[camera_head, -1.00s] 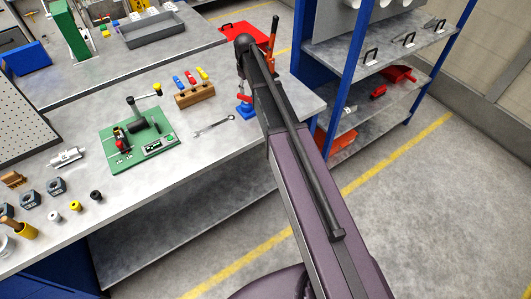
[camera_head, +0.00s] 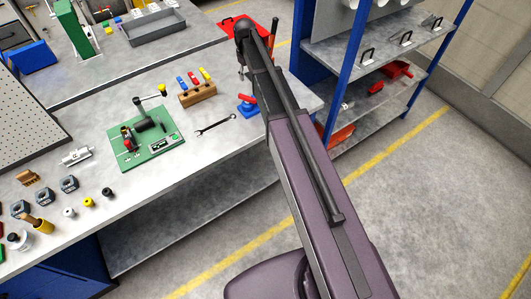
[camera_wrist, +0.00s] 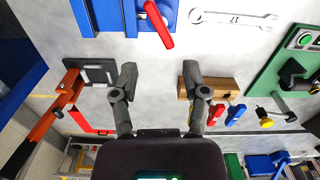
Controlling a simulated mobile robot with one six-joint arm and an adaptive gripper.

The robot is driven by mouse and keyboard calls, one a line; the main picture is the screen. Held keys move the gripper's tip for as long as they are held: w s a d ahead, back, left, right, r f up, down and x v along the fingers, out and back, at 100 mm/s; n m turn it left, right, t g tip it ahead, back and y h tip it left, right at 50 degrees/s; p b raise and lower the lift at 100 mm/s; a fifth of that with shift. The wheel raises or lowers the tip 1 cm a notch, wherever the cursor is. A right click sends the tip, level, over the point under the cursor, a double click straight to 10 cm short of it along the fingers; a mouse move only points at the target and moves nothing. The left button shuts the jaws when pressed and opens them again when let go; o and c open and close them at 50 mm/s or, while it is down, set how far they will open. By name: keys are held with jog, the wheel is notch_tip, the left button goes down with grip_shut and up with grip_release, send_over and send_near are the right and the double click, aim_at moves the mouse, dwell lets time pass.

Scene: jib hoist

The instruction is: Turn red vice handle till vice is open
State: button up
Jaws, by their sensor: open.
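The small blue vice (camera_head: 247,111) stands near the right end of the near workbench. Its red handle (camera_head: 249,98) shows on top of it, close beside my arm. In the wrist view the blue vice (camera_wrist: 110,15) is at the top edge, partly cut off, and its red handle (camera_wrist: 158,24) points down the picture at a slant. My gripper (camera_wrist: 158,74) is open, with nothing between its two fingers. The handle lies beyond the fingertips, apart from them. The vice's jaw gap cannot be made out.
A wrench (camera_head: 216,125), a wooden block (camera_head: 198,95) with coloured pieces and a green board (camera_head: 146,138) lie left of the vice. An orange clamp (camera_wrist: 68,88) stands left of my fingers in the wrist view. Blue-framed shelves (camera_head: 330,75) stand to the right.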

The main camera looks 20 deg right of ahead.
jog(key=s+f+m+b, duration=0.1)
jog(key=s+f+b, duration=0.4)
jog(key=s, duration=0.4)
jog(key=s+f+m+b, duration=0.2)
jog(key=s+f+b, duration=0.3)
jog(key=s, duration=0.5)
jog(key=s+a+f+m+b, duration=0.1)
jog(key=s+f+b, duration=0.5)
jog(key=s, duration=0.3)
jog(key=shift+s+m, duration=0.3)
jog(key=shift+s, duration=0.1)
jog(key=shift+a, duration=0.1)
jog(key=shift+a, duration=0.45)
jog(key=shift+a, duration=0.1)
jog(key=shift+a, duration=0.1)
